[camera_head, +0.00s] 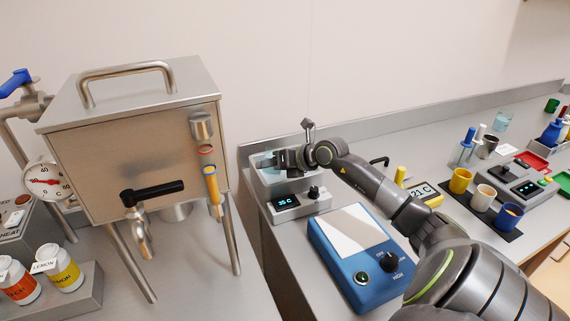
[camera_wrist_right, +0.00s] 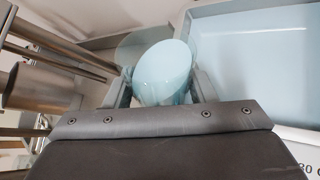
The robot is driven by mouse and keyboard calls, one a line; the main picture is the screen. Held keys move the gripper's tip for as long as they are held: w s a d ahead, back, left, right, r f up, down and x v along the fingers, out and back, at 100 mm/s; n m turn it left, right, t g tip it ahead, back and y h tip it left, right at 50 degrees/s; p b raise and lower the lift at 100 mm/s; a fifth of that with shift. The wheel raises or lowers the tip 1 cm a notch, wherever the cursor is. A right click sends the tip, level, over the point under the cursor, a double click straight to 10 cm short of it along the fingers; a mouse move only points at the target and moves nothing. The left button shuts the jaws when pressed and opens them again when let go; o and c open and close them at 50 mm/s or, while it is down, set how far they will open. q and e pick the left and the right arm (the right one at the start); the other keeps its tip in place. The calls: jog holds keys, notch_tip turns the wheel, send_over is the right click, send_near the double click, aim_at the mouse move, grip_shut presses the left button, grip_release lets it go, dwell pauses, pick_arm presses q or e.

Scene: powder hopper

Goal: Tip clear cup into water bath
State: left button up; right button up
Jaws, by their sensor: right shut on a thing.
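The water bath (camera_head: 288,204) is a white box with an open basin and a small lit display, on the bench right of the hopper. Its pale blue basin (camera_wrist_right: 262,50) fills the right of the wrist view. My right gripper (camera_wrist_right: 163,88) is shut on the clear cup (camera_wrist_right: 164,72), which has a pale blue content. In the wrist view the cup is left of the basin wall. In the head view the right gripper (camera_head: 287,160) is at the bath, and the cup is mostly hidden. I cannot tell how far the cup is tilted. My left gripper is not in view.
The steel hopper (camera_head: 140,140) on legs stands close at left. A blue device (camera_head: 360,262) with a pale top lies in front of the bath. Several coloured cups stand on a dark mat (camera_head: 478,217) at right. A wall runs behind the bench.

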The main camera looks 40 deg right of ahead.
jog(key=shift+w+d+r+m+y, duration=0.15)
jog(key=shift+d+r+m+y, duration=0.15)
jog(key=shift+d+r, duration=0.05)
dwell(0.4)
jog(key=shift+w+d+f+m+g+y+b, duration=0.15)
jog(key=shift+f+m+g+y+b, duration=0.15)
jog(key=shift+f+m+y+b, duration=0.15)
dwell(0.8)
jog(key=shift+r+m+g+y+p, duration=0.3)
jog(key=shift+r+m+y+p, duration=0.15)
jog(key=shift+m+y+p, duration=0.1)
dwell(0.9)
jog(key=shift+f+m+y+b, duration=0.4)
jog(key=shift+m+y, duration=0.1)
dwell(0.8)
jog(key=shift+r+m+g+y, duration=0.3)
jog(key=shift+r+m+y, duration=0.1)
jog(key=shift+m+y, duration=0.1)
dwell(0.8)
jog(key=shift+w+d+f+m+y+b, duration=0.25)
jog(key=shift+d+f+m+y+b, duration=0.2)
jog(key=shift+d+b, duration=0.3)
dwell(0.7)
jog(key=shift+a+r+m+y, duration=0.1)
jog(key=shift+r+m+y, duration=0.1)
jog(key=shift+m+y, duration=0.05)
